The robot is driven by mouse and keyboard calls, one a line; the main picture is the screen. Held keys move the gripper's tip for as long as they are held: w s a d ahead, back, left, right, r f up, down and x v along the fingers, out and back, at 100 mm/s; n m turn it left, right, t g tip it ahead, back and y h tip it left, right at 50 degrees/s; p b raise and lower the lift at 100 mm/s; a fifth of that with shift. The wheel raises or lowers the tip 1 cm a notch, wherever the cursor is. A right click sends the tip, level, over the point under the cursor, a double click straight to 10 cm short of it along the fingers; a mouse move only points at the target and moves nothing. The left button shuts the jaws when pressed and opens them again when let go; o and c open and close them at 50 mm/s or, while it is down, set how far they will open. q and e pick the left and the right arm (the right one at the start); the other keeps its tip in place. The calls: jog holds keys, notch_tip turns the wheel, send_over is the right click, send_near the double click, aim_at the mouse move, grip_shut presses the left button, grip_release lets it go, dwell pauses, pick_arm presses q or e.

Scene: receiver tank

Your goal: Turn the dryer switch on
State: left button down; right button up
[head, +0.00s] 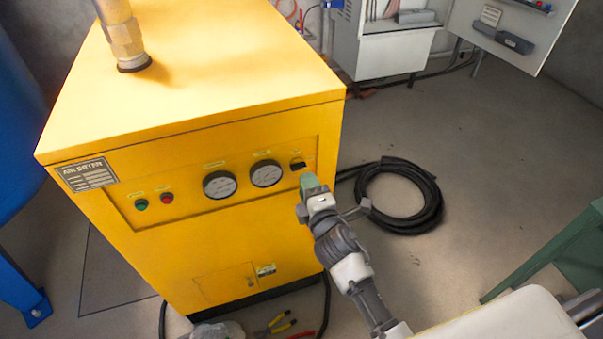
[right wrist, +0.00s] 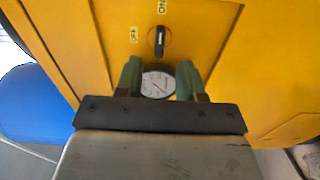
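The yellow air dryer (head: 205,75) stands at the left of the head view. Its black rotary switch (head: 297,165) is at the right end of the front panel. In the right wrist view, the switch (right wrist: 159,41) has its handle in line with the ON label, and another label sits to its left. My right gripper (head: 311,184) is just in front of the panel, below and right of the switch. In the wrist view its two green fingers (right wrist: 159,80) are apart and empty, with a gauge visible between them. The switch lies beyond the fingertips, apparently untouched.
Two round gauges (head: 243,180), a green button (head: 141,204) and a red button (head: 167,198) sit left of the switch. A coiled black hose (head: 425,200) lies right of the dryer. Tools (head: 275,325) lie before it. A green stand (head: 560,255) is at the right.

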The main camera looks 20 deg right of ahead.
jog(key=shift+s+d, duration=0.1)
jog(key=shift+s, duration=2.3)
jog(key=s+f+m+g+p, duration=0.1)
jog(key=s+f+m+g, duration=0.35)
jog(key=f, duration=0.95)
jog(key=s+f+m+g+p, duration=0.1)
jog(key=s+f+m+g, duration=0.4)
jog(key=f, duration=0.9)
jog(key=s+d+f+m+g, duration=0.2)
jog(key=s+f, duration=0.3)
jog(key=s, duration=0.5)
jog(key=s+d+f+m+g, duration=0.2)
jog(key=s+f, duration=0.3)
jog(key=s, duration=0.6)
jog(key=s+d+f+m+g+p, duration=0.1)
jog(key=s+f, duration=0.4)
jog(key=s, duration=0.5)
jog(key=shift+s+d+f+m+g+h, duration=0.35)
jog(key=shift+d+m+g, duration=0.3)
jog(key=shift+g, duration=0.6)
jog(key=shift+a, duration=0.1)
